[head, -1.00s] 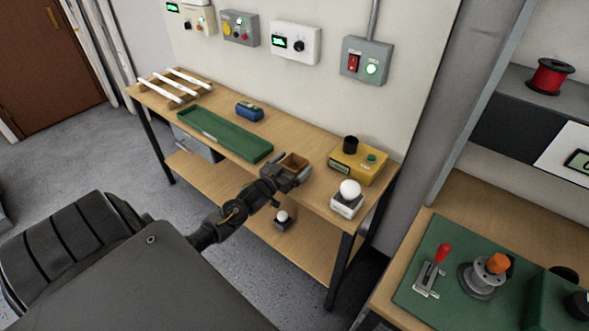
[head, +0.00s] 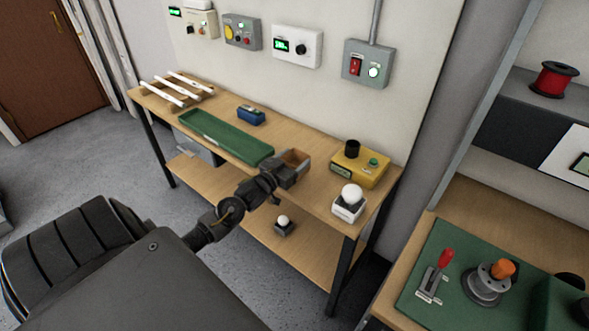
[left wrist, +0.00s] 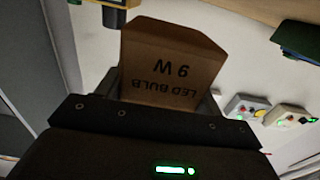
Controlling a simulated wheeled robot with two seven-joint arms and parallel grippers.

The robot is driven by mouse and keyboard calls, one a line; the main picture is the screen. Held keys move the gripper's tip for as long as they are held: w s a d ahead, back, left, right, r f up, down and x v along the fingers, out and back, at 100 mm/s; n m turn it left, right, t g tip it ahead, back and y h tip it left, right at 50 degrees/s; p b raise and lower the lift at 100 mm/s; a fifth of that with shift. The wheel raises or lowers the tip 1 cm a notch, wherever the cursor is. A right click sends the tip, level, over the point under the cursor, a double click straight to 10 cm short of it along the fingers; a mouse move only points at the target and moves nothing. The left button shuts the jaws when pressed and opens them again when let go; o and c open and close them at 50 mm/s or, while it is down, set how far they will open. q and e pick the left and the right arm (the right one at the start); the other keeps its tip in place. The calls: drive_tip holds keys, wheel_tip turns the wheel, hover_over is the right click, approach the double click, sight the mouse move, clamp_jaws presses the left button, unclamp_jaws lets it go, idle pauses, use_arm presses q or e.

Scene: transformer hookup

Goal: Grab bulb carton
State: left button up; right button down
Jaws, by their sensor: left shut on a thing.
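I cannot tell whether the carton still touches the bench top. My right gripper is in neither view.
The wooden bench (head: 316,194) also carries a green tray (head: 225,136), a blue device (head: 250,115), a yellow box (head: 360,164) and a white bulb in a holder (head: 349,203). Another bulb (head: 283,223) stands on the lower shelf. A green mat (head: 455,270) lies on the right-hand bench.

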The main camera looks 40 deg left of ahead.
use_arm(q)
drive_tip(key=s+d+r+b, duration=0.1)
drive_tip(key=s+d+r, duration=0.8)
drive_tip(key=s, duration=0.1)
